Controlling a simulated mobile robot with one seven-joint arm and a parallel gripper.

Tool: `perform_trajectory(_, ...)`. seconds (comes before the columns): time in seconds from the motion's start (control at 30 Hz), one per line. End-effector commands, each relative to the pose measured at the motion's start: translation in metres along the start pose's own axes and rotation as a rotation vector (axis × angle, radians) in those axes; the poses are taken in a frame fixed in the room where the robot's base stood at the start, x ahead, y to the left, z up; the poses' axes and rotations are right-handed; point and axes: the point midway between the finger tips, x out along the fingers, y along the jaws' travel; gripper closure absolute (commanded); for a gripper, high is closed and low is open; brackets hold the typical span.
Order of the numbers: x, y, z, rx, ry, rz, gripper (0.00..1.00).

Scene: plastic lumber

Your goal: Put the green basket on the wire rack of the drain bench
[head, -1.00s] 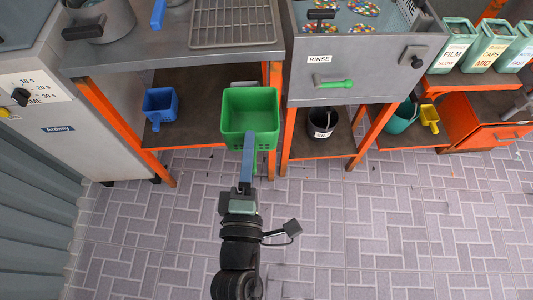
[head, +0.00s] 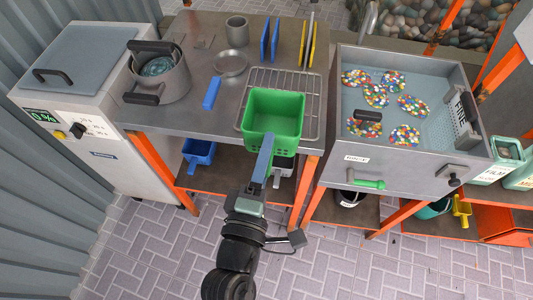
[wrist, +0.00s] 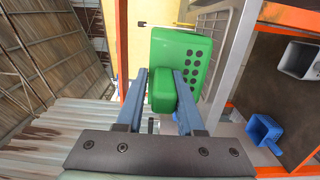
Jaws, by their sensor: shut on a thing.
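The green basket (head: 274,116) is held upright by my gripper (head: 262,160), with its open top facing up. In the wrist view the two blue fingers (wrist: 172,98) are shut on the basket's green handle block (wrist: 161,90), and the basket's perforated wall (wrist: 185,58) shows beyond them. In the head view the basket overlaps the front part of the wire rack (head: 306,84) on the steel drain bench (head: 215,120). Whether its bottom touches the rack cannot be told. The basket hides part of the rack.
A pot (head: 160,72), a blue-handled tool (head: 212,92), a round dish (head: 231,63) and a grey cup (head: 237,31) stand left of the rack. Blue and yellow boards (head: 288,41) stand behind it. The rinse tank (head: 405,110) adjoins on the right.

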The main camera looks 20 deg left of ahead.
Motion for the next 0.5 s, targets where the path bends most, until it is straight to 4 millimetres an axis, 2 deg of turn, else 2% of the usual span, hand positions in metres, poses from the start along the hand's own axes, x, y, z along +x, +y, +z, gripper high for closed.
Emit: perform_trajectory(0.5,0.052,-0.008,-0.004,0.0,0.001,0.005,1.0)
